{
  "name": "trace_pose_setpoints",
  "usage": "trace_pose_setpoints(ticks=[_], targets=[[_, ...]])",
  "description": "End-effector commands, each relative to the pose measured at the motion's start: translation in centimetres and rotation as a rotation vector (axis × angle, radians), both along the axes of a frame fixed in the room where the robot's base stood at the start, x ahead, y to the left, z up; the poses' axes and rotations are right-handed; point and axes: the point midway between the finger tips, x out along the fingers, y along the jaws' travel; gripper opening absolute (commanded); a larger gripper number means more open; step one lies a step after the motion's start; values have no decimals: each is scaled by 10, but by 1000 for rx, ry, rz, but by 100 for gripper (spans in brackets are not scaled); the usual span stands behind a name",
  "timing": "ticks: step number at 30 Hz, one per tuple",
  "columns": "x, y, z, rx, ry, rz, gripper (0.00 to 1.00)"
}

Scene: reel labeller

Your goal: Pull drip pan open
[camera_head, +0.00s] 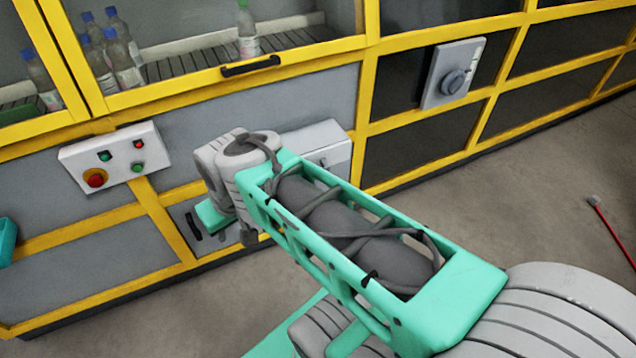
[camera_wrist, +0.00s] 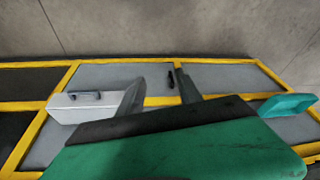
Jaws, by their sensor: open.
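The drip pan's front seems to be the low grey panel (camera_wrist: 112,76) near the floor, with a small dark handle (camera_wrist: 171,79). In the head view the handle (camera_head: 193,226) shows beside my wrist, and my arm hides part of the panel. The panel looks flush with the yellow frame, so the pan appears shut. My gripper (camera_wrist: 160,76) is open, its two dark fingers pointing toward the panel. The handle appears close to the right fingertip in the wrist view; I cannot tell whether they touch. In the head view the fingers are mostly hidden.
A white box (camera_wrist: 72,108) with a handle sticks out near the left finger in the wrist view. A control box with buttons (camera_head: 115,158) and a teal bin (camera_head: 6,242) are at the left.

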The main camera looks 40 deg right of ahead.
Motion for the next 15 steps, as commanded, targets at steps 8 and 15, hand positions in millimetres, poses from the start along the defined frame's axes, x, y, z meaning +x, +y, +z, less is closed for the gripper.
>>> trace_pose_setpoints(ticks=[8,15], targets=[[104,-70,-166,335,-303,-383,42],[146,-207,-248,813,-753,-864,42]])
